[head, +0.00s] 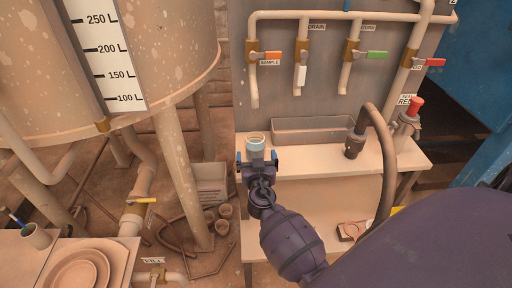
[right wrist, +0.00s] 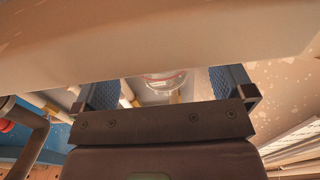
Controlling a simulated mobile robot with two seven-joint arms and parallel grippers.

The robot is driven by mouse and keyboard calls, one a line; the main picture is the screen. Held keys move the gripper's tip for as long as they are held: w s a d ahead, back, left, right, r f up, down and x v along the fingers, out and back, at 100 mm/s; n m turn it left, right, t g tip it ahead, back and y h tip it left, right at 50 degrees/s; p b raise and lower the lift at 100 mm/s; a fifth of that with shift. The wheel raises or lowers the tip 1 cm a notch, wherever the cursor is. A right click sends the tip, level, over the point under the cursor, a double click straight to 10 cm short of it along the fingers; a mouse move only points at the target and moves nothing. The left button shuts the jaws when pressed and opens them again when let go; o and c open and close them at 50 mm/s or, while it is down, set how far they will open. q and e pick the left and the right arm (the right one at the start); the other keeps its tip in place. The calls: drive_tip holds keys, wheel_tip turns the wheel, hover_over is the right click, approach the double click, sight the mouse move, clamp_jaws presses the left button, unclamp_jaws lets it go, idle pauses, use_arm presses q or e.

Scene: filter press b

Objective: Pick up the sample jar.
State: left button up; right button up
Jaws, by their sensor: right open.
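The sample jar (head: 255,143), a small pale cylinder with a light blue-grey rim, stands upright at the left end of the bench top (head: 400,158). My right gripper (head: 257,158) is open around the jar's near side, with one blue fingertip at either side of it. In the right wrist view a clear round thing with a red line, apparently the jar (right wrist: 163,80), shows between the blue-padded fingers (right wrist: 168,88), beyond the palm. I cannot tell whether either finger touches it. The jar's lower part is hidden by the gripper. My left gripper is not in view.
A grey tray (head: 315,130) lies right of the jar. Valve pipes hang behind, including one with an orange SAMPLE handle (head: 270,58). A dark nozzle (head: 354,147) with a curved hose stands to the right. A large tank (head: 165,60) is left. A pale surface fills the wrist view's top.

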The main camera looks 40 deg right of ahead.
sight(256, 154)
drive_tip(key=shift+x, duration=1.55)
drive_tip(key=c, duration=1.1)
drive_tip(key=shift+c, duration=0.2)
drive_tip(key=shift+r, duration=0.1)
